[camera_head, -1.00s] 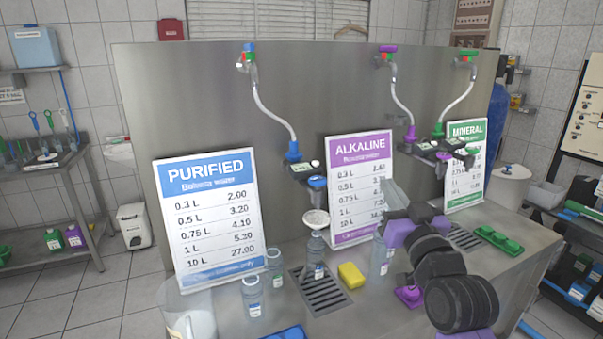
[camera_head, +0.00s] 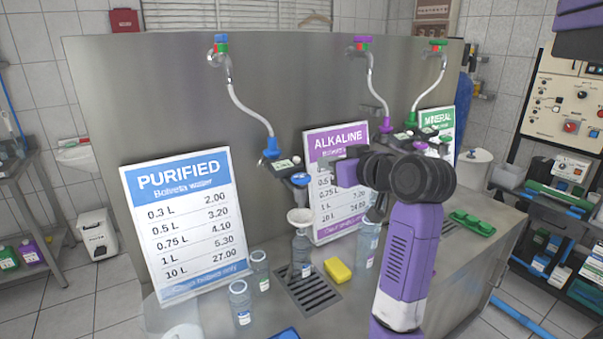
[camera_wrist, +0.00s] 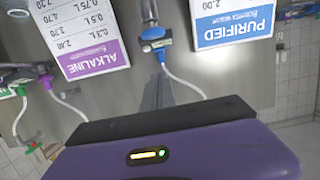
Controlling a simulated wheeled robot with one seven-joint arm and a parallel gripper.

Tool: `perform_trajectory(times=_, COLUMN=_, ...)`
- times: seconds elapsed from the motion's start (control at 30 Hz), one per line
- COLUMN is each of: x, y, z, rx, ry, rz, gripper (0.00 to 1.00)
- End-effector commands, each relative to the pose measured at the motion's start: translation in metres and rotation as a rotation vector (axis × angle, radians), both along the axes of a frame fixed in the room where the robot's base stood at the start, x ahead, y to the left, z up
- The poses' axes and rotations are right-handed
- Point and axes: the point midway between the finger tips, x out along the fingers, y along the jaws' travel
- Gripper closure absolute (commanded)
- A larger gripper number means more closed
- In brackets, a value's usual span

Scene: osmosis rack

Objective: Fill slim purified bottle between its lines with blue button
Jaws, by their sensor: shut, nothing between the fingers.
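A clear slim bottle (camera_head: 302,257) with a white funnel (camera_head: 300,216) in its neck stands upright on the drain grate, below the purified dispenser. Its fill lines and water level are too small to tell. The blue button (camera_head: 300,180) is on the purified dispenser head, beside a small display. The dispenser also shows upside down in the wrist view (camera_wrist: 155,38). My gripper (camera_wrist: 165,85) is shut and empty, its dark fingers pointing toward the back panel below the dispenser in that view. In the head view my wrist covers part of the alkaline sign, and the fingers are hard to make out.
Two clear bottles (camera_head: 240,303) (camera_head: 260,270) stand left of the grate (camera_head: 318,296). A yellow sponge (camera_head: 338,270) lies right of it. Another bottle (camera_head: 367,243) stands close to my arm. The purified sign (camera_head: 190,222) and alkaline sign (camera_head: 325,215) flank the dispenser.

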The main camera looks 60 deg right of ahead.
Motion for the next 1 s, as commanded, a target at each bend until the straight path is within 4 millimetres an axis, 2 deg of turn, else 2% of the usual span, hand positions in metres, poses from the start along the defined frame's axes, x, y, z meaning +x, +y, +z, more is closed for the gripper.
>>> perform_trajectory(times=0.37, x=0.004, y=-0.003, z=-0.001, rx=0.0, ry=0.0, rz=0.0, gripper=1.0)
perform_trajectory(times=0.57, x=0.028, y=-0.016, z=-0.007, rx=0.001, ry=0.0, rz=0.003, gripper=1.0)
perform_trajectory(times=0.93, x=0.086, y=-0.053, z=-0.024, rx=0.001, ry=0.0, rz=0.0, gripper=1.0)
perform_trajectory(times=1.0, x=0.083, y=-0.051, z=-0.04, rx=0.002, ry=0.004, rz=-0.001, gripper=1.0)
